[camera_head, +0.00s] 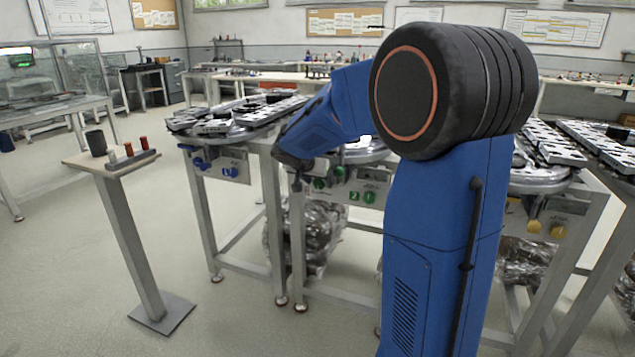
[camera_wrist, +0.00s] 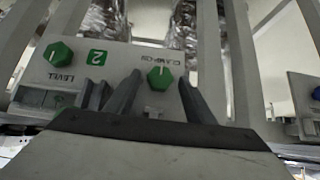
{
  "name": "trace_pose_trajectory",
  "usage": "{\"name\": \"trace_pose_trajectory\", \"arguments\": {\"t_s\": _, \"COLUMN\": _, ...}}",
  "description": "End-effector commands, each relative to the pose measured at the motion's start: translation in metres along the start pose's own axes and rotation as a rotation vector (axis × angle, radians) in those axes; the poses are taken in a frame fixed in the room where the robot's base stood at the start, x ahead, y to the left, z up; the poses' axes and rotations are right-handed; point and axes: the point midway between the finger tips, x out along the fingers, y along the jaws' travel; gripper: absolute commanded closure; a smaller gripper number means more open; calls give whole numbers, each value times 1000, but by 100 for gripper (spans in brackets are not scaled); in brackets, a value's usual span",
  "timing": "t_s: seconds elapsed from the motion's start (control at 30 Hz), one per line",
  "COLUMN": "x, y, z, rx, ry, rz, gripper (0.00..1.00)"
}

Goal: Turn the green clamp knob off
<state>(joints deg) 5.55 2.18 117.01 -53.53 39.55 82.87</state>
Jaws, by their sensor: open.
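The green clamp knob (camera_wrist: 160,77) sits on a grey panel, which appears upside down in the wrist view. A white line on the knob points up in that picture, beside the clamp lettering. My gripper (camera_wrist: 160,79) is open, with its dark fingertips on either side of the knob in the picture. Gaps show on both sides, so it does not grip the knob; the depth between them is hard to tell. In the head view the clamp knob (camera_head: 319,183) shows just right of my arm's end.
Neighbouring stations have blue knobs (camera_head: 230,172) and yellow knobs (camera_head: 534,226). A small stand (camera_head: 110,163) is at left, with open floor around it.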

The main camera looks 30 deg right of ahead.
Motion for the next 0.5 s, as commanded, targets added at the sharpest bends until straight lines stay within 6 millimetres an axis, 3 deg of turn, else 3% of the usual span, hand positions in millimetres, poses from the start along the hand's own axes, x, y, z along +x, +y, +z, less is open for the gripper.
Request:
{"name": "trace_pose_trajectory", "arguments": {"t_s": 0.27, "x": 1, "y": 0, "z": 0, "rx": 0, "ry": 0, "rz": 0, "gripper": 51}}
{"name": "trace_pose_trajectory", "arguments": {"t_s": 0.43, "x": 1, "y": 0, "z": 0, "rx": 0, "ry": 0, "rz": 0, "gripper": 89}}
{"name": "trace_pose_trajectory", "arguments": {"t_s": 0.5, "x": 1, "y": 0, "z": 0, "rx": 0, "ry": 0, "rz": 0, "gripper": 92}}
